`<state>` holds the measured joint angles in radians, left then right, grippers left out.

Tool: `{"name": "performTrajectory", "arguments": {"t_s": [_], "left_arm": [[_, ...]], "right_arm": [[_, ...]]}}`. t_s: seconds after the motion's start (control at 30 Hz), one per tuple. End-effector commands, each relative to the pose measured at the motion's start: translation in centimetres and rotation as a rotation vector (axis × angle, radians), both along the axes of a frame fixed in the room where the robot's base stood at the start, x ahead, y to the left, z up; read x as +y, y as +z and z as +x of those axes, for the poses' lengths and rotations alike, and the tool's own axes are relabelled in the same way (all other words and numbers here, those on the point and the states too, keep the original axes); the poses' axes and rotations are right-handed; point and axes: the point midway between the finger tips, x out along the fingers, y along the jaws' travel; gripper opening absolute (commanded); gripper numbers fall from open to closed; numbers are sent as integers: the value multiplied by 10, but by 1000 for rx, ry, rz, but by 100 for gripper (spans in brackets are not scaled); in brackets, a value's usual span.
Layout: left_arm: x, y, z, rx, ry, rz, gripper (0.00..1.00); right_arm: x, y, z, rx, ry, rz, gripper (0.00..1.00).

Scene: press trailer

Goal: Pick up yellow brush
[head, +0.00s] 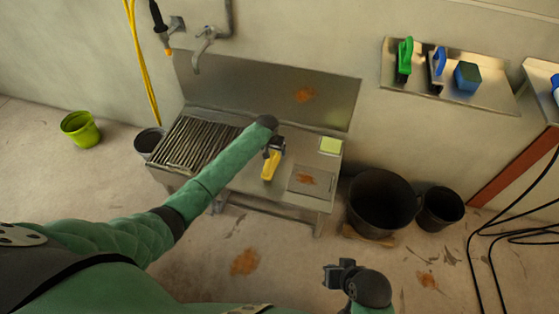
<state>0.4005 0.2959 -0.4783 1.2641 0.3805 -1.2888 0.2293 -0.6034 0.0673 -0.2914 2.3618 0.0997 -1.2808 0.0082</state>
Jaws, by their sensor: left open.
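A yellow brush (270,168) lies on the metal sink bench (247,180), right of the slatted drainer. My left arm reaches across the bench from the left. Its gripper (273,151) is open, right at the far end of the brush, and covers part of that end. I cannot tell whether the fingers touch the brush. My right gripper (339,274) is low in the picture, in front of the bench and apart from it. Its finger opening is too small to make out.
A green sponge (331,146) and a rust-stained plate (311,181) lie on the bench's right side. Black buckets (381,203) stand to its right. A wall shelf (392,78) holds a green and a blue brush and a blue-green block. Black hoses (490,243) lie at the right.

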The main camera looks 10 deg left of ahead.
Motion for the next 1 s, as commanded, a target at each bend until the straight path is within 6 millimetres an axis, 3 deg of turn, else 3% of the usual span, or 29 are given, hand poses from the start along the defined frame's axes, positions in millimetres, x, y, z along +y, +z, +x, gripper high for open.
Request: {"name": "performTrajectory", "arguments": {"t_s": [0.2, 0.57, 0.83, 1.0], "left_arm": [[4, -4, -16, 89, 62, 12, 80], [4, -34, -11, 85, 65, 9, 80], [5, -70, -8, 87, 66, 9, 80], [5, -79, -7, 85, 65, 9, 80]], "right_arm": [[-3, -8, -16, 88, 18, -26, 0], [-4, -7, -15, 86, 16, -28, 0], [-8, -4, -16, 95, 14, -36, 0], [-8, -5, -17, 96, 14, -36, 0]]}}
